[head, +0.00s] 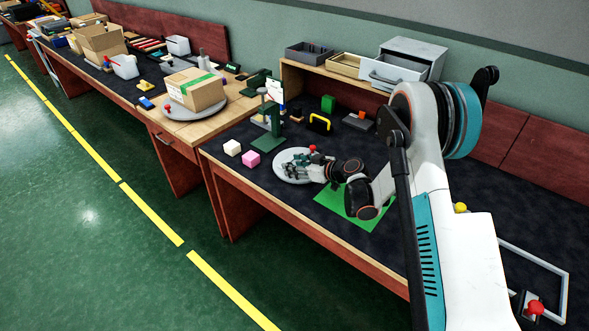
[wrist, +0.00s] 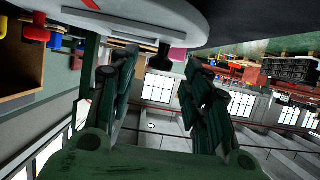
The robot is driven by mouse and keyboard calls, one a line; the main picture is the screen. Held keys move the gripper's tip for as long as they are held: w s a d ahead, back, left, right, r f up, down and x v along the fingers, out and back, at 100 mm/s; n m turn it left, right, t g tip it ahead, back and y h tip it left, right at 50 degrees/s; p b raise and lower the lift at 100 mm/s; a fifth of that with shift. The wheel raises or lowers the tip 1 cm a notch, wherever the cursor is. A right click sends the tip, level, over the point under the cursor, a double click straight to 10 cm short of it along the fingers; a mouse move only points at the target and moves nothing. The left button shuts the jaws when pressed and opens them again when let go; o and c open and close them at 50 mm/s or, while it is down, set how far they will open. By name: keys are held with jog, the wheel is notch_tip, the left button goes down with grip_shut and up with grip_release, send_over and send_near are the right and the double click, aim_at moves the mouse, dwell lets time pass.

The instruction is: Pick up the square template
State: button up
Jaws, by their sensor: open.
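I cannot tell for sure which thing is the square template. A flat green square sheet (head: 368,212) lies on the dark bench top, partly hidden under my wrist. A thin pale rectangular frame (head: 564,285) lies at the lower right, partly hidden by my arm. My gripper (head: 301,166) is low over a round pale disc (head: 284,177), to the left of the green sheet. In the wrist view my fingers (wrist: 156,88) are spread with nothing clearly gripped. A small black knob-shaped piece (wrist: 159,60) shows beyond and between them, by the disc's edge (wrist: 188,34).
A green stand (head: 268,140), a yellow handle (head: 320,122) and a green block (head: 328,103) are behind. A drawer box (head: 412,60) stands on the rear shelf.

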jog(key=shift+x, duration=0.95)
jog(key=shift+d, duration=0.1)
grip_shut()
